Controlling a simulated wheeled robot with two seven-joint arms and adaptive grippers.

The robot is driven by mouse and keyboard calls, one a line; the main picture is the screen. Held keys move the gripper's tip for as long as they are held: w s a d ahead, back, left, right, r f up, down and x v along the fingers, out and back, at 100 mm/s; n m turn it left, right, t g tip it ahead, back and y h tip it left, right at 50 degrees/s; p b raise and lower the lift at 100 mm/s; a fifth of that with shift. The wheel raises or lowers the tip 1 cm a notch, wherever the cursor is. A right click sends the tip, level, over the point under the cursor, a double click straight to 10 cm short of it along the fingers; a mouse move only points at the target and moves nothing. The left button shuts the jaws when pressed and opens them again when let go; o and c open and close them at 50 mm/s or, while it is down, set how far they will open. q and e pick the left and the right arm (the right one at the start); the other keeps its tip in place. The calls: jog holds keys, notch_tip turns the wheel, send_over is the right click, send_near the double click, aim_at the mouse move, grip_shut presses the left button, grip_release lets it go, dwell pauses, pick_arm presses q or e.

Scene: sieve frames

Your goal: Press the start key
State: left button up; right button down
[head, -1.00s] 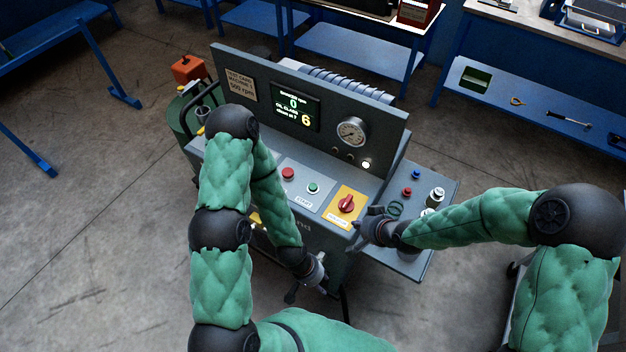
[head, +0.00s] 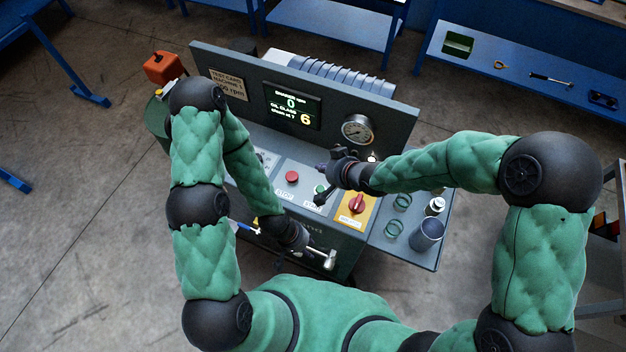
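The grey machine's panel (head: 333,220) carries a green key (head: 320,189) above the START label (head: 312,205). A red key (head: 292,177) sits to its left, above a STOP label. My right gripper (head: 321,183) is over the panel at the green key and partly covers it. Its fingers are spread and hold nothing. I cannot tell whether it touches the key. The display (head: 292,106) reads 0 rpm and 6. My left gripper (head: 326,259) hangs low in front of the machine, away from the keys; its fingers are unclear.
A red rotary switch (head: 356,203) on a yellow plate is right of the green key. The side shelf (head: 405,250) holds glass rings, a dark cylinder (head: 427,234) and a white-topped part (head: 436,205). A gauge (head: 357,129) sits on the upright panel behind.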

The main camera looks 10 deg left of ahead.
jog(key=b, duration=0.8)
send_over(323, 190)
notch_tip(323, 190, down, 8)
jog(key=shift+r, duration=0.2)
jog(key=shift+f, duration=0.55)
jog(key=shift+f+b, duration=0.1)
jog(key=shift+b, duration=0.2)
dwell(0.5)
jog(key=shift+f, duration=0.35)
jog(key=shift+f+b, duration=0.4)
jog(key=shift+f, duration=0.05)
dwell(0.7)
dwell(0.4)
jog(key=shift+r+p, duration=0.9)
jog(key=shift+p, duration=0.1)
